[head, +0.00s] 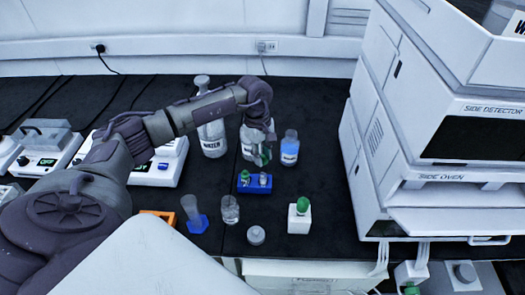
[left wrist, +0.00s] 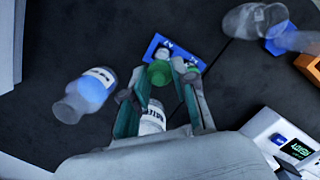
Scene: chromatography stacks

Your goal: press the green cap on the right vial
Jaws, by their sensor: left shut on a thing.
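A small blue rack (head: 255,188) stands on the black bench and also shows in the left wrist view (left wrist: 153,46). It holds two small vials: the left one (head: 245,178) has green at its top, the right one (head: 264,179) looks clear and uncapped. My left gripper (head: 264,158) is above and just behind the rack. In the left wrist view my left gripper (left wrist: 160,84) is shut on a green cap (left wrist: 160,72), held between its fingertips near the rack. The gap between cap and right vial cannot be judged. My right gripper is not in view.
Behind the rack stand a water bottle (head: 212,138), a second bottle partly hidden by my gripper, and a blue-liquid bottle (head: 290,148). A white instrument stack (head: 375,130) stands right.

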